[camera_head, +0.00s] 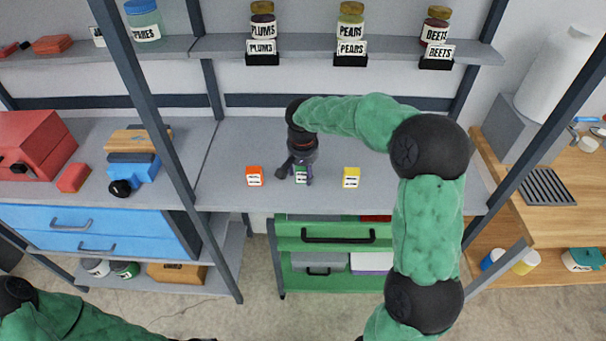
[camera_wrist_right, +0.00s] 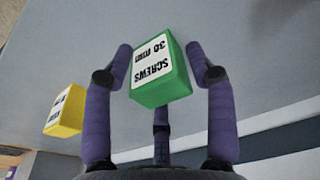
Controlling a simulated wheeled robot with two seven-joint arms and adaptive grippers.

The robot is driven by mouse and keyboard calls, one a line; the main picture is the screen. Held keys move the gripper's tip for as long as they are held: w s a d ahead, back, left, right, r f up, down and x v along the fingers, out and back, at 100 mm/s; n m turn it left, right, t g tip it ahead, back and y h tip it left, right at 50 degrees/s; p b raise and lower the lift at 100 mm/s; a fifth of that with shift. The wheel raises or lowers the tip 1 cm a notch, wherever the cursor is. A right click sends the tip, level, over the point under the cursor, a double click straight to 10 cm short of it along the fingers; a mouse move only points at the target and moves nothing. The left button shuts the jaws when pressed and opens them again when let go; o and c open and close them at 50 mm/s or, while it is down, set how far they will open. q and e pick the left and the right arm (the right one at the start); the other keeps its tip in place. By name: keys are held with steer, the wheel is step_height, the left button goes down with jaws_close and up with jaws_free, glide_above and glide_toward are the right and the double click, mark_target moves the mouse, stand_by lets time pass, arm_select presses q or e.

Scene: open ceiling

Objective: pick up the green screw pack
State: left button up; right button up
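The green screw pack (camera_wrist_right: 165,75), a small box with a white label reading "SCREWS 30 mm", stands on the grey shelf top in the head view (camera_head: 301,175). My right gripper (camera_wrist_right: 160,55) is around it, with one purple finger on each side and a third finger below it in the wrist view. The fingers look spread, with a narrow gap on the right side; contact on the left is hard to tell. In the head view my right gripper (camera_head: 300,172) partly covers the pack. My left arm shows at the lower left, but its gripper is out of view.
An orange pack (camera_head: 254,176) stands left of the green one and a yellow pack (camera_head: 351,177) right of it. Jars stand on the shelf above. A green drawer cabinet (camera_head: 333,246) is below. Dark uprights flank the work surface.

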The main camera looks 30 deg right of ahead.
jaws_close()
